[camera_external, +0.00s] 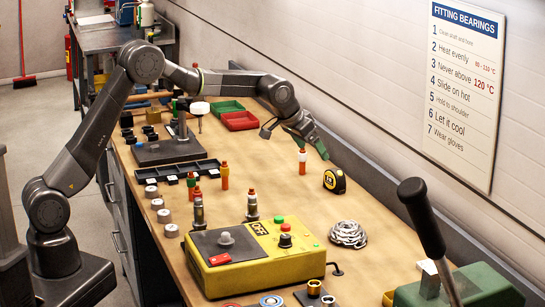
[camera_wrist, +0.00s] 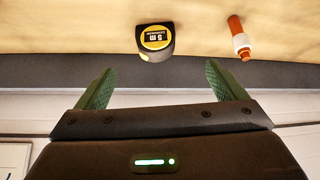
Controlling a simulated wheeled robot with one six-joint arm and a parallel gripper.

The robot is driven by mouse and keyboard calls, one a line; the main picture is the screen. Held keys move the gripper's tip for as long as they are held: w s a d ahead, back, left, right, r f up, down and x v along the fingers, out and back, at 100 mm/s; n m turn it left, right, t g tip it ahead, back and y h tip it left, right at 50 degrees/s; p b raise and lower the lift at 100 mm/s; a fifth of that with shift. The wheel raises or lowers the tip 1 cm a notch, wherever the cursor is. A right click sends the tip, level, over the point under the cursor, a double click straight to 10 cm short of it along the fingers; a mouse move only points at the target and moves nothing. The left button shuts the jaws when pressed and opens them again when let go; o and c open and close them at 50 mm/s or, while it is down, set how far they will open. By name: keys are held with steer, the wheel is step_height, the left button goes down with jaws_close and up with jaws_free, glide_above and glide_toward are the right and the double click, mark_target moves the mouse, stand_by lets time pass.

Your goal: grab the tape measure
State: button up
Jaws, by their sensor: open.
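A yellow and black tape measure (camera_external: 334,181) stands on the wooden bench near the wall side. It also shows in the wrist view (camera_wrist: 155,40), with "5 m" on its label, ahead of the gap between my fingers. My gripper (camera_external: 322,149) is open and empty, with green fingers, above the bench and up and left of the tape measure in the external view. In the wrist view both fingers of my gripper (camera_wrist: 152,85) are spread apart, and nothing is between them.
An orange and white bottle-like item (camera_external: 302,161) stands close to my gripper; it also shows in the wrist view (camera_wrist: 239,38). A chain pile (camera_external: 348,234) and a yellow control box (camera_external: 255,262) lie nearer. A raised grey edge (camera_external: 375,195) runs along the wall.

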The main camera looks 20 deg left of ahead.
mark_target(331, 174)
steer(key=p+x, duration=0.1)
steer(key=x, duration=0.7)
steer(key=shift+d+p+x, duration=0.25)
steer(key=shift+p+x, duration=0.4)
steer(key=shift+x, duration=0.75)
steer(key=shift+d+p+x, duration=0.2)
steer(key=shift+p+x, duration=0.4)
steer(key=shift+x, duration=0.85)
steer(key=shift+s+r, duration=0.1)
steer(key=shift+r, duration=0.15)
steer(key=c, duration=1.3)
